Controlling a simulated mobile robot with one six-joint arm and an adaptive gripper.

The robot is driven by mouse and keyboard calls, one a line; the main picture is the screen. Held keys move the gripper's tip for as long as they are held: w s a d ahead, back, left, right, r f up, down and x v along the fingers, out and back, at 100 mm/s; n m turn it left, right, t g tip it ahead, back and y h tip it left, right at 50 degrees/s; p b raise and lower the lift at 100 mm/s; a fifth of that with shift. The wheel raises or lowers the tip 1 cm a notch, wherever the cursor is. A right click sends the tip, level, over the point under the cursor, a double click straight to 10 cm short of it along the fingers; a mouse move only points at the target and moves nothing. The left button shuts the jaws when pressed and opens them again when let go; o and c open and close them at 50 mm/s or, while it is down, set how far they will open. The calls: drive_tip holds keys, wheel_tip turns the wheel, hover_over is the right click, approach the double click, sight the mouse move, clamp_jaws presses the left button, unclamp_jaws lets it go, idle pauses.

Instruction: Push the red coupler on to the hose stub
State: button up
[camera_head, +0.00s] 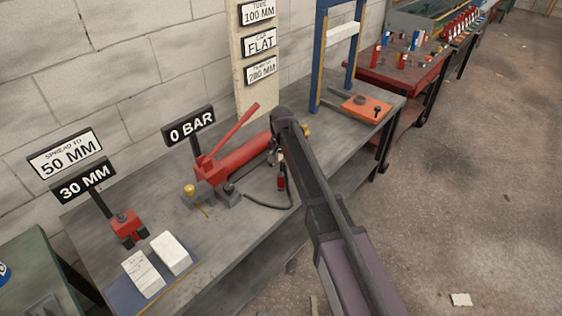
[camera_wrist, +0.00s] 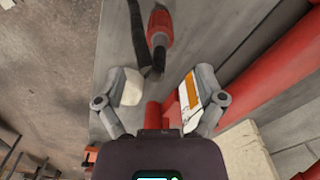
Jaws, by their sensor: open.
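The red coupler (camera_wrist: 161,24) lies above the gap between my fingers in the wrist view, its narrow dark end towards me. In the head view it is a small red piece (camera_head: 281,181) just left of my arm. A black hose (camera_wrist: 138,38) runs beside the coupler and ends near its dark tip; whether they are joined I cannot tell. The hose (camera_head: 270,205) curves over the bench from the pump. I cannot pick out the hose stub clearly. My gripper (camera_wrist: 159,90) is open, its fingers apart and the coupler beyond the fingertips. My arm mostly hides the gripper in the head view.
A red hand pump (camera_head: 240,166) with a raised lever stands on the grey bench (camera_head: 240,237), by a "0 BAR" sign (camera_head: 188,126). A blue press frame (camera_head: 320,55) stands behind.

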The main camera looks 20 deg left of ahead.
drive_tip(key=shift+r, duration=0.4)
drive_tip(key=shift+s+a+r+p, duration=0.1)
drive_tip(key=shift+s+a+p, duration=0.1)
drive_tip(key=shift+s, duration=0.2)
drive_tip(key=shift+s+a+r+p, duration=0.1)
drive_tip(key=shift+s+p, duration=0.1)
drive_tip(key=shift+s, duration=0.2)
drive_tip(key=s+a+r+p, duration=0.1)
drive_tip(key=s+r+p, duration=0.1)
drive_tip(key=s, duration=0.6)
drive_tip(key=s+a+r+n+p, duration=0.1)
drive_tip(key=s+r+p, duration=0.2)
drive_tip(key=s, duration=0.4)
drive_tip(key=s+a+r+p, duration=0.2)
drive_tip(key=s, duration=0.6)
drive_tip(key=shift+s+r+n, duration=0.2)
drive_tip(key=shift+s+n, duration=0.1)
drive_tip(key=w+d+m, duration=0.1)
drive_tip(key=w+d, duration=0.3)
drive_tip(key=d, duration=0.7)
drive_tip(key=w+d, duration=0.3)
drive_tip(key=d, duration=0.8)
drive_tip(key=w+d+m, duration=0.1)
drive_tip(key=w+d, duration=0.3)
drive_tip(key=d, duration=0.8)
drive_tip(key=s+d, duration=0.2)
drive_tip(key=d, duration=1.2)
drive_tip(key=shift+s+m, duration=0.3)
